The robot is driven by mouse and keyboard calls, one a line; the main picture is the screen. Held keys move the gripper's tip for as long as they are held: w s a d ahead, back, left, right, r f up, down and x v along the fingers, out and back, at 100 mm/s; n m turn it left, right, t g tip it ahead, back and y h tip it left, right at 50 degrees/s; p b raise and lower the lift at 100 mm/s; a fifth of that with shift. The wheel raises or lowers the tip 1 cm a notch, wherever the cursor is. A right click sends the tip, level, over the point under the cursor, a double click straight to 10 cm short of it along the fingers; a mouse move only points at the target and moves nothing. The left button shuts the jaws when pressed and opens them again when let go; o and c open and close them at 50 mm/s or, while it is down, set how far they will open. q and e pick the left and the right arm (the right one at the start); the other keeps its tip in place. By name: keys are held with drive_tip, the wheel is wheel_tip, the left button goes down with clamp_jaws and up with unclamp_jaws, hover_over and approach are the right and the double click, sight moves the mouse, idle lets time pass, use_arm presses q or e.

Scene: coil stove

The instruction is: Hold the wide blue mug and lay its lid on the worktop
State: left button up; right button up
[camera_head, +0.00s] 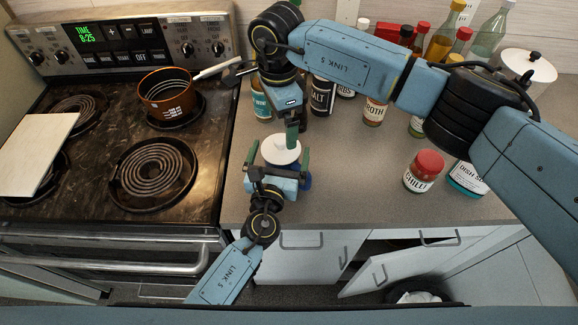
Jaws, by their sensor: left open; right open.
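The wide blue mug (307,182) stands on the worktop (345,190) near its front edge, mostly hidden by my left gripper. Its white lid (279,155) is on top. My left gripper (278,156) reaches in from the front, open, with its green fingers on either side of the mug and lid. My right gripper (293,138) points down from above at the lid, open. Its fingers overlap the lid in this view, and I cannot tell whether they touch it.
A stove (110,130) with an orange pot (168,94) is at left. Jars and bottles stand along the back. A red-lidded chili jar (424,172) and a dish soap container (468,178) are at right. The worktop between mug and chili jar is clear. A cabinet door (385,272) hangs open below.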

sight(281, 139)
use_arm(q)
drive_tip(key=shift+c, duration=0.3)
drive_tip(key=c, duration=1.2)
use_arm(e)
drive_tip(key=shift+r, duration=0.15)
drive_tip(key=c, duration=0.5)
drive_tip(key=shift+r+m, duration=0.15)
drive_tip(key=shift+m, duration=0.35)
drive_tip(key=shift+c, duration=0.9)
drive_tip(key=shift+r+m, duration=0.4)
drive_tip(key=shift+m, duration=0.2)
drive_tip(key=shift+c, duration=1.3)
wheel_tip(281, 139, up, 3)
drive_tip(key=m, duration=0.6)
drive_tip(key=shift+r+m, duration=0.2)
drive_tip(key=shift+m, duration=0.2)
wheel_tip(281, 139, down, 10)
drive_tip(key=m, duration=0.4)
